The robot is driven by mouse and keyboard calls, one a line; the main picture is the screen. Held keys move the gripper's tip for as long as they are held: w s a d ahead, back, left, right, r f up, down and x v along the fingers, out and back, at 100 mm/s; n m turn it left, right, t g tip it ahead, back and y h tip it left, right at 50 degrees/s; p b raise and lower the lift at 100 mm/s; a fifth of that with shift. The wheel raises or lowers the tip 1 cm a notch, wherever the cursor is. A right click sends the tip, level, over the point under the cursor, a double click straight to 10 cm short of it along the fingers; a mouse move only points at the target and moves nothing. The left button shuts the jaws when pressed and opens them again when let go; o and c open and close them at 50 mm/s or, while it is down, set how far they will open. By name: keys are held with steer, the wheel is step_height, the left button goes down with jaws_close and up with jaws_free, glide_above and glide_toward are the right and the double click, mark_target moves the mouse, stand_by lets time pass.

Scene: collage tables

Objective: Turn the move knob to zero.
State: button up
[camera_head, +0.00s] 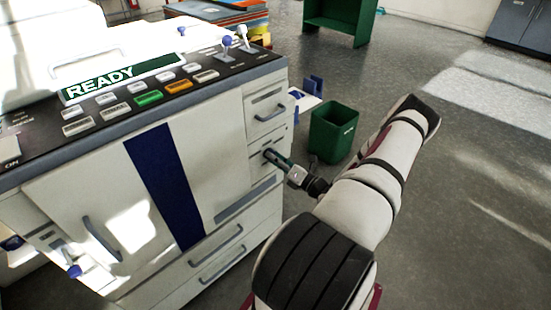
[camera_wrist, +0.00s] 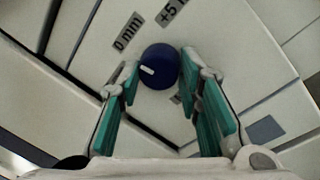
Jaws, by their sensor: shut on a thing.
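The move knob (camera_wrist: 163,58) is round and dark blue, on a pale panel, in the middle of the wrist view. My gripper (camera_wrist: 159,72) is shut on the knob, with one green-padded finger on each side. In the head view my gripper (camera_head: 276,160) reaches the right side of the machine (camera_head: 85,205); the knob is hard to make out there.
The machine's top panel has a green "READY" display (camera_head: 122,78), several buttons and small levers (camera_head: 228,44). Drawer handles (camera_head: 268,108) stick out near my gripper. A green bin (camera_head: 334,132) stands on the floor behind my arm. The floor to the right is open.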

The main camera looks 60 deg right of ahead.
steer(key=shift+m, duration=1.2)
steer(key=o, duration=1.2)
steer(key=s, duration=0.4)
steer(key=s+a+f, duration=0.1)
steer(key=s, duration=0.2)
steer(key=s+a, duration=0.1)
steer(key=s, duration=0.3)
steer(key=shift+s+f, duration=0.15)
steer(key=shift+s, duration=0.2)
